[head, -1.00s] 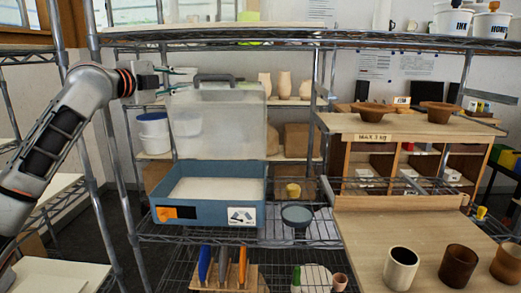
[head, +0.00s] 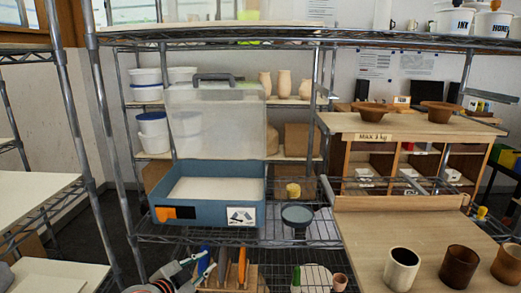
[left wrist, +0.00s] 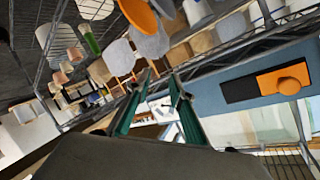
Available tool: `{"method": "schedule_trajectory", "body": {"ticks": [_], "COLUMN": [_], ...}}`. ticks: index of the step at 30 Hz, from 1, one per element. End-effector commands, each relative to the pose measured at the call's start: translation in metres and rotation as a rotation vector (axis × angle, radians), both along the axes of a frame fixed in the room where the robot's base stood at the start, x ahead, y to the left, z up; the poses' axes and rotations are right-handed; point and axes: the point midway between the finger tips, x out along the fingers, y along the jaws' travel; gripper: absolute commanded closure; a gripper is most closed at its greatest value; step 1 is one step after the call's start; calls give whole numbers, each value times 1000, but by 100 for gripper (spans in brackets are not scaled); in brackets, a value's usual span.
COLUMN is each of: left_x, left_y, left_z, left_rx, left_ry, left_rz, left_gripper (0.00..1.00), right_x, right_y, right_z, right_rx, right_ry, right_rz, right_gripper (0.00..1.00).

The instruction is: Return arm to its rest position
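My left gripper (head: 204,263) is low at the bottom of the head view, in front of the lower wire shelf and the wooden holder with coloured upright tools (head: 243,264). In the left wrist view my left gripper (left wrist: 160,78) shows two green-lined fingers apart with nothing held between them. Most of my left arm is below the edge of the head view. My right arm and gripper are not in view.
A blue box (head: 209,214) with its clear lid (head: 215,120) raised stands on the wire rack. A rack post (head: 108,150) is left of it. Cups (head: 401,270) stand on the wooden table (head: 430,222) at right. Bare pale shelves (head: 35,196) are at left.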

Motion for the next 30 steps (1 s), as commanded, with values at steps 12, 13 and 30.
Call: {"method": "schedule_trajectory", "body": {"ticks": [12,13,30], "left_x": [-195,-210,-349], "left_y": [9,11,31], "left_z": [-158,-165,-210], "left_rx": [-263,-281,-399], "left_ry": [269,287,430], "left_rz": [224,243,419], "left_gripper": [78,78,78], "right_x": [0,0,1], "right_y": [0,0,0], "right_z": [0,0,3], "right_rx": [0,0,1], "right_ry": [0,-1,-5], "right_rz": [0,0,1], "right_gripper": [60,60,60]}}
